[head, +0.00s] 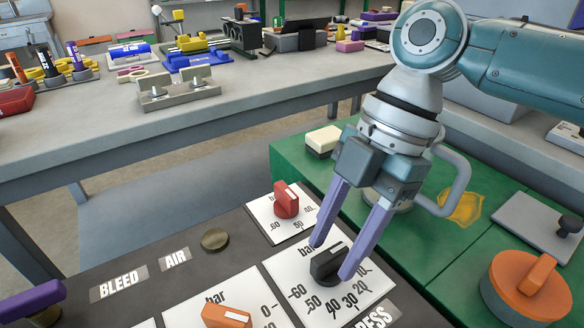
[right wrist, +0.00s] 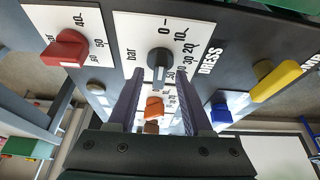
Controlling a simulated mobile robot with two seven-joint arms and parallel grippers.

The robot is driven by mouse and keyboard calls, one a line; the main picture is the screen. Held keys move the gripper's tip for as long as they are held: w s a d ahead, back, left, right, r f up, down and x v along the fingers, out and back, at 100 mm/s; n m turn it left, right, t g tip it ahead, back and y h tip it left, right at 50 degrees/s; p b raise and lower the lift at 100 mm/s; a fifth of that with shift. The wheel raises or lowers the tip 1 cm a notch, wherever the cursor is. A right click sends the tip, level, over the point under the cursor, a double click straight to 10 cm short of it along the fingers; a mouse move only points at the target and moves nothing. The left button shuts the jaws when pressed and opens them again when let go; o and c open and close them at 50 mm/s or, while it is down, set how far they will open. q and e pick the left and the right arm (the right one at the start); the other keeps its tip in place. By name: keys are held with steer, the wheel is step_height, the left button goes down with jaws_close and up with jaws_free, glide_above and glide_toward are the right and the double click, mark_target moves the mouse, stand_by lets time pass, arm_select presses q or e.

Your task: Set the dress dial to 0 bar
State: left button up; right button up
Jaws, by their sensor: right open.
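The dress dial is a black knob (head: 328,262) on a white scale plate (head: 284,262) marked in bar, with the DRESS label (head: 374,320) partly cut off at the bottom edge. In the right wrist view the black knob (right wrist: 160,62) sits centred just beyond my fingertips. The 0 mark (right wrist: 163,23) lies on the far side of it. A pale stripe runs along the knob's grip; I cannot tell its exact reading. My right gripper (head: 332,260) is open, its two purple fingers on either side of the knob. Contact cannot be told. My left gripper is not in view.
A red dial (head: 286,200) and an orange dial (head: 226,315) sit close by on the dark panel, with a brass button (head: 215,239). A large orange knob (head: 535,285) stands at the right. A grey workbench (head: 110,115) with tools lies behind.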

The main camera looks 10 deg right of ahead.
steer(key=p+v, duration=0.1)
steer(key=v, duration=0.8)
